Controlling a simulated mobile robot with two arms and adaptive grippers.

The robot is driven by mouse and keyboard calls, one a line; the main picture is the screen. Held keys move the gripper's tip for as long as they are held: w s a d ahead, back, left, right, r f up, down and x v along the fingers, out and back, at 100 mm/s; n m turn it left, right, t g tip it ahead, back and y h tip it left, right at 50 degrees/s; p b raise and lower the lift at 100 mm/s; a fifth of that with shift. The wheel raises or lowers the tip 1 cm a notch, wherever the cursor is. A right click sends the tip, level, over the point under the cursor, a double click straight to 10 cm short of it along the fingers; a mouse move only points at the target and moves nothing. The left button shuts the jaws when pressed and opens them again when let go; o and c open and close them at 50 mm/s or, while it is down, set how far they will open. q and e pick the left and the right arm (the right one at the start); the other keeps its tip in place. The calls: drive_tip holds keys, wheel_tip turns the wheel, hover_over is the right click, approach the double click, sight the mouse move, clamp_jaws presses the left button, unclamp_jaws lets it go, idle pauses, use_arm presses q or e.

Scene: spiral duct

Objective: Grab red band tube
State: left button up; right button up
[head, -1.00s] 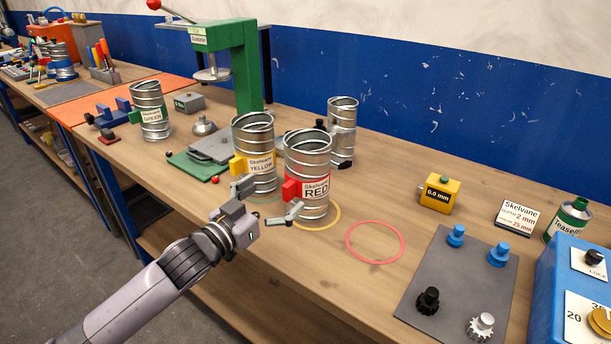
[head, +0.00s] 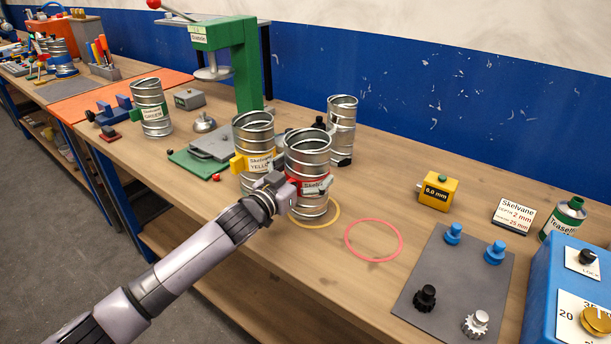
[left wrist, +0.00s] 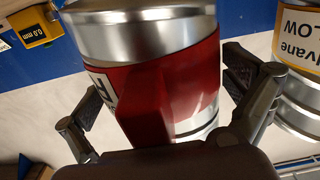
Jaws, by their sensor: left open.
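The red band tube (head: 308,150) is a ribbed metal duct with a red band and a label, standing upright on the bench within the yellow ring's area. My left gripper (head: 300,185) is at the front of it, covering part of the label. In the left wrist view the red band (left wrist: 185,95) and its red block fill the middle. The open fingers of my left gripper (left wrist: 165,115) lie on either side of the tube. I cannot tell whether they touch it. My right gripper is not in view.
The yellow band tube (head: 254,135) stands close at left; it also shows in the left wrist view (left wrist: 300,80). A plain metal tube (head: 341,130) stands behind. A red ring (head: 374,241) lies on bare bench at right, beside a grey mat (head: 450,283) with knobs.

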use_arm(q)
drive_tip(key=shift+r, duration=0.1)
drive_tip(key=c, duration=1.2)
